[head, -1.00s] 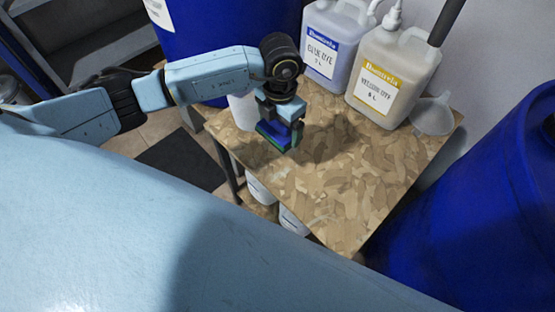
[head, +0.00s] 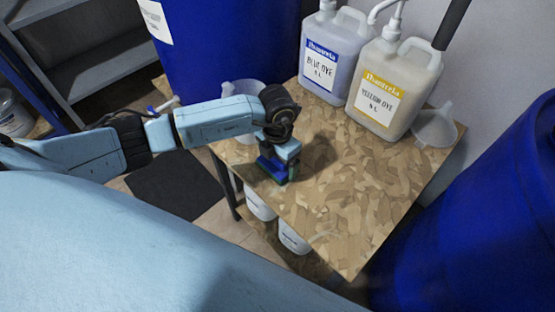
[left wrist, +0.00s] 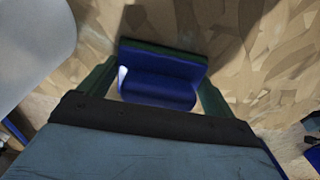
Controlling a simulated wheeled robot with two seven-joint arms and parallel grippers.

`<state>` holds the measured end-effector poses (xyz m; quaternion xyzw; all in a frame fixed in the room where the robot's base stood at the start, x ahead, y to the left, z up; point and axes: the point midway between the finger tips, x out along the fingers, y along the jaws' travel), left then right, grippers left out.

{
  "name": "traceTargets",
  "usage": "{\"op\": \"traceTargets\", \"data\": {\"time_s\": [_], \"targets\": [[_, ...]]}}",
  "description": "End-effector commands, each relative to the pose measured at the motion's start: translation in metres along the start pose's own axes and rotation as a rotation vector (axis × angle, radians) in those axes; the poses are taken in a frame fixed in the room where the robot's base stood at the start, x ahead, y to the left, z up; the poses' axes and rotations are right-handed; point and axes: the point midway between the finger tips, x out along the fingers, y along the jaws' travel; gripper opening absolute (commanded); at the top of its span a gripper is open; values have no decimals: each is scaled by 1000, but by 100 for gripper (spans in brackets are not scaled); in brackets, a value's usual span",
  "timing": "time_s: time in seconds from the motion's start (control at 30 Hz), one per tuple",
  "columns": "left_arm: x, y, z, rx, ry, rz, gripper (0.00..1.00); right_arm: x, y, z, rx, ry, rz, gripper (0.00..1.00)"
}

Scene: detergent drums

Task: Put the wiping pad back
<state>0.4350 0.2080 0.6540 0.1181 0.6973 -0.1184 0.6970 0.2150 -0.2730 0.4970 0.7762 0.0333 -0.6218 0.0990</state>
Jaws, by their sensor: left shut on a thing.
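The wiping pad is a blue block with a dark green underside (head: 268,170). My left gripper (head: 279,168) is shut on it, pointing down over the near left part of the chipboard tabletop (head: 340,205). In the left wrist view the pad (left wrist: 160,78) lies between the two dark green fingers, its flat green-edged face turned away from the camera. The pad is at or just above the board; I cannot tell whether it touches. My right gripper is not in view.
A blue dye jug (head: 332,62) and a yellow dye jug (head: 392,90) stand at the back, with a funnel (head: 434,126) beside them. A white container (head: 243,90) is behind my left arm. Blue drums stand behind (head: 230,40) and right (head: 480,220). The front tabletop is clear.

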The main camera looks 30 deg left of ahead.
Motion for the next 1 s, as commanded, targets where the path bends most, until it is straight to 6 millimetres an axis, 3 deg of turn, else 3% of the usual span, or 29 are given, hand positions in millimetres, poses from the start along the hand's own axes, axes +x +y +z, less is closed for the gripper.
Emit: {"op": "traceTargets", "data": {"time_s": [0.27, 0.3, 0.33, 0.67, 1.0], "targets": [[2, 0, 0, 0, -1, 0, 55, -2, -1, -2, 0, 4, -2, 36], [2, 0, 0, 0, 0, 0, 95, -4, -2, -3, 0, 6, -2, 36], [2, 0, 0, 0, 0, 0, 99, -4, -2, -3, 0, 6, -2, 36], [-1, 0, 0, 0, 0, 0, 100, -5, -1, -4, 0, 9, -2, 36], [-60, 0, 1, 1, -4, 1, 100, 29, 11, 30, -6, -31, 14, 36]]}}
